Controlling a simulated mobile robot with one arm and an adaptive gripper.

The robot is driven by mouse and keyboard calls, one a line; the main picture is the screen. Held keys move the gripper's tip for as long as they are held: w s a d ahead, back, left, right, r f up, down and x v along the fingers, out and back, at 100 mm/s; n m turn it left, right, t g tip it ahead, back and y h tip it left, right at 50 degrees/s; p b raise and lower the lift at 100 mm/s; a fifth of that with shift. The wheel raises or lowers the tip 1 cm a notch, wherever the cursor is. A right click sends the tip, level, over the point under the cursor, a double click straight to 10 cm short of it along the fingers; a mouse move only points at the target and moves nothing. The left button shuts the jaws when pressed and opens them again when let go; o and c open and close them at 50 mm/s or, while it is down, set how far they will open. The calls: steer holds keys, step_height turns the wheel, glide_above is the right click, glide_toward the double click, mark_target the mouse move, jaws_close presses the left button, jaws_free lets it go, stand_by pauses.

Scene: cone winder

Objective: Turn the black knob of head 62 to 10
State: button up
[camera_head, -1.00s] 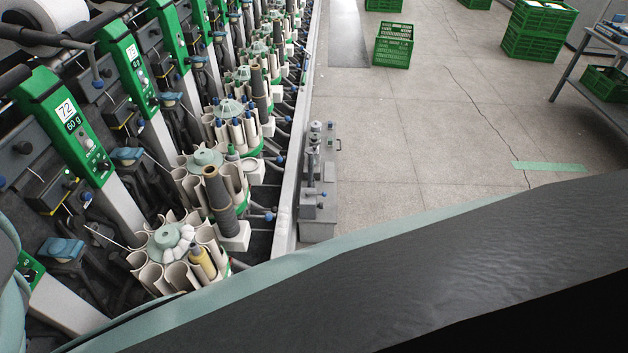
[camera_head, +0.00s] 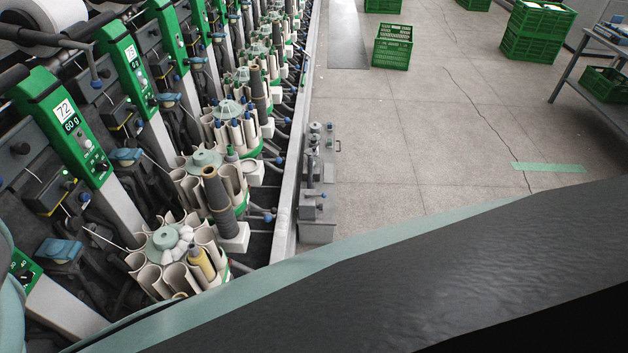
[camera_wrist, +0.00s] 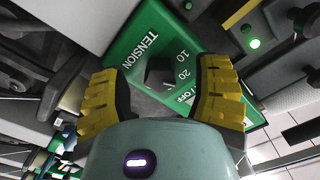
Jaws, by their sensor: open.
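In the wrist view, the black knob (camera_wrist: 160,70) sits on a green panel (camera_wrist: 147,22) marked TENSION, 10, 20 and OFF. My gripper (camera_wrist: 158,78) is open, with one yellow ribbed finger on each side of the knob. I cannot tell whether either finger touches it. In the head view, part of a green panel (camera_head: 27,266) with a dial shows at the lower left, partly covered by my arm. No head number 62 is readable.
Head 72's green panel (camera_head: 66,118) stands just beyond in the head view. A bobbin magazine (camera_head: 173,254) with cream pockets is to the right of the near panel. Open floor lies farther right.

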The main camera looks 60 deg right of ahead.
jaws_close()
stand_by(0.3)
stand_by(0.3)
steer(key=shift+w+d+f+n+b, duration=0.1)
steer(key=shift+n+b, duration=0.45)
steer(key=shift+n, duration=1.85)
steer(key=shift+d+f+n+b, duration=0.1)
steer(key=shift+n+b, duration=0.45)
steer(key=shift+n, duration=2.15)
steer(key=shift+c, duration=0.2)
jaws_free()
steer(key=shift+a+r, duration=0.1)
steer(key=shift+r, duration=0.05)
